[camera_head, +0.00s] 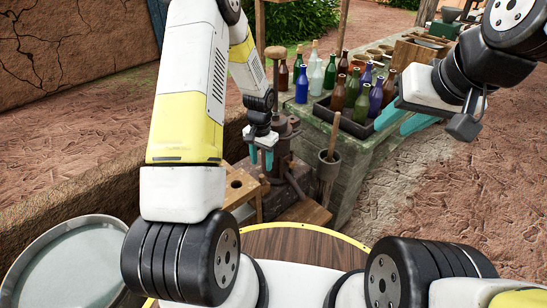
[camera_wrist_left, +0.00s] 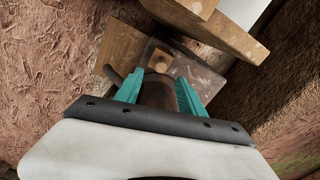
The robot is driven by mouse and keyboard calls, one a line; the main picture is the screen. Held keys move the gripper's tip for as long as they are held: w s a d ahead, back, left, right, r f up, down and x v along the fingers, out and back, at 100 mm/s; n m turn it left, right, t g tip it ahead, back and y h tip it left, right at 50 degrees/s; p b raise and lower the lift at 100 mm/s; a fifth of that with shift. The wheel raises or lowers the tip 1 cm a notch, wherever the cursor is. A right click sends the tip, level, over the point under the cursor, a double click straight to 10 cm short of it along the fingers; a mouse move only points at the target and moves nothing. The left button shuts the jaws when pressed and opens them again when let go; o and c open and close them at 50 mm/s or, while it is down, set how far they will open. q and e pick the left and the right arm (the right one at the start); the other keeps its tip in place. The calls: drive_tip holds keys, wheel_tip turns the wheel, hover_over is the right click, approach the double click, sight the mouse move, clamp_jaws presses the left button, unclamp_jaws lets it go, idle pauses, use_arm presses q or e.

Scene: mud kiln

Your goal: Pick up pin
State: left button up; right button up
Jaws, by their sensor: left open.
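My left gripper (camera_head: 261,158) is open and points down beside a dark metal press-like device (camera_head: 282,140). In the left wrist view its teal fingers (camera_wrist_left: 159,92) stand apart on either side of a dark rusty cylinder (camera_wrist_left: 158,92). I cannot tell whether they touch it. A small, pale, wood-coloured peg-like piece (camera_wrist_left: 162,61) shows just beyond the cylinder; it may be the pin, but I cannot be sure. A small upright peg (camera_head: 264,184) shows below the fingers in the head view. My right gripper (camera_head: 405,119) is open, its teal fingers apart, near the bottle crate.
A wooden block with holes (camera_head: 238,186) stands left of the device. A bucket with a wooden handle (camera_head: 328,170) stands to its right. Several glass bottles (camera_head: 362,101) stand in a dark crate on a stone bench (camera_head: 352,160). A large round basin (camera_head: 70,262) is at lower left.

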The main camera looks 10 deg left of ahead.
sight(262, 175)
use_arm(q)
wheel_tip(262, 175, down, 8)
drive_tip(key=shift+r, duration=0.1)
clamp_jaws()
idle(0.5)
